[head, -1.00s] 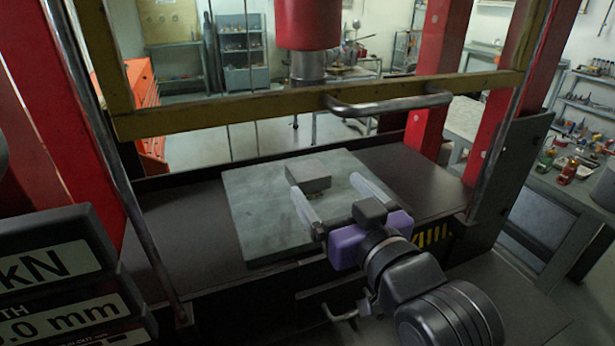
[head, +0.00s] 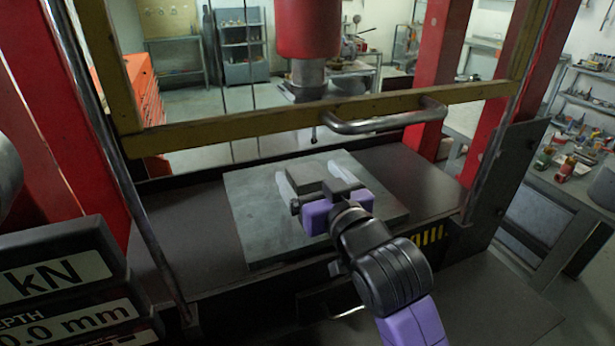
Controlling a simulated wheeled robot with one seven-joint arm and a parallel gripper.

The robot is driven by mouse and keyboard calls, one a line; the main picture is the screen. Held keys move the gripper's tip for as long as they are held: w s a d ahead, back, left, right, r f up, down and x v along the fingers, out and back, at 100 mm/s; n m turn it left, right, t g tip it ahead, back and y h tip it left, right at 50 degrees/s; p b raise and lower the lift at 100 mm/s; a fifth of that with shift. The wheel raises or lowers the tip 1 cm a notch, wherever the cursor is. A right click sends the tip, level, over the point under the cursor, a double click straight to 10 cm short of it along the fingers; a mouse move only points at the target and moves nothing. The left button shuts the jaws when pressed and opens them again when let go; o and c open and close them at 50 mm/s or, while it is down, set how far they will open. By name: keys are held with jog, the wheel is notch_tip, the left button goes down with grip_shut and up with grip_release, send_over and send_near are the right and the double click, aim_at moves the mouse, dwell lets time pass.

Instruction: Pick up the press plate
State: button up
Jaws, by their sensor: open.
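The press plate (head: 306,176) appears to be the small grey rectangular block lying on the wide, flat grey slab (head: 252,222) of the press bed. My gripper (head: 314,174) is open, with one pale finger along the block's left side and the other along its right side. Its purple body sits just in front of the block and hides part of its near side. I cannot tell whether the fingers touch the block or how high they are above the slab.
A yellow guard frame (head: 230,124) with a metal handle (head: 385,122) crosses above and behind the block. The red press ram (head: 308,28) hangs over the bed. Red columns (head: 440,70) stand at the sides. A display box (head: 60,285) is at the lower left.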

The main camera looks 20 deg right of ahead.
grip_shut()
jog(key=shift+r, duration=0.25)
